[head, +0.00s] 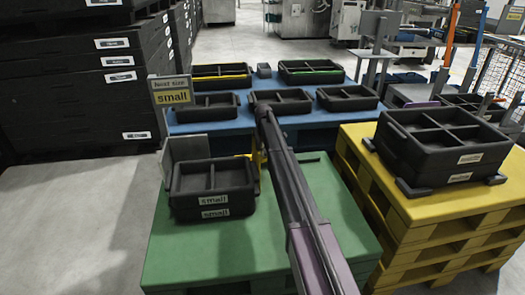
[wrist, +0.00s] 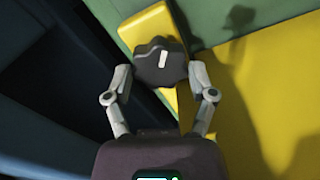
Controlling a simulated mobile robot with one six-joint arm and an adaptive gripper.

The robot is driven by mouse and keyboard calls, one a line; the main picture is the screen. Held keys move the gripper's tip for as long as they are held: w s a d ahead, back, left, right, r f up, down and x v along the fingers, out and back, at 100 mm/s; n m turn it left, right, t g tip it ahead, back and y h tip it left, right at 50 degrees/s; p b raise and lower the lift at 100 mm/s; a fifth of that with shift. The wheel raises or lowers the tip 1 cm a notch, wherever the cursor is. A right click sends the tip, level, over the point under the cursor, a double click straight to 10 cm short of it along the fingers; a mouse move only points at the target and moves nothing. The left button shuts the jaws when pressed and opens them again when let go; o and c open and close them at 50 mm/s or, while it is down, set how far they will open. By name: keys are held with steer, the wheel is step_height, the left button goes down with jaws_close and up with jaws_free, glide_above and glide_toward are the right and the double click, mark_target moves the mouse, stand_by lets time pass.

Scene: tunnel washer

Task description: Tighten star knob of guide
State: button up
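In the wrist view, a black star knob (wrist: 158,66) with a small white mark on top sits against a yellow block (wrist: 148,28), which I take to be part of the guide. My gripper (wrist: 160,71) has one finger on each side of the knob, very near its lobes. I cannot tell whether the fingers press on it. In the head view, a small yellow part (head: 258,160) shows beside the small black crate (head: 212,190) on the green pallet (head: 270,225). My arm hides the knob and gripper there.
A grey plate (head: 184,150) and a "small" sign (head: 171,91) stand behind and left of the crate. A yellow pallet stack (head: 410,208) with a black crate (head: 445,145) stands right. Black crates stand on a blue pallet (head: 290,120) behind. Grey floor is free at left.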

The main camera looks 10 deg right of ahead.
steer(key=shift+a, duration=0.15)
steer(key=shift+c, duration=0.2)
steer(key=shift+m, duration=0.3)
steer(key=m, duration=0.5)
steer(key=shift+d, duration=0.2)
steer(key=m, duration=0.5)
steer(key=shift+d, duration=0.1)
stand_by(0.3)
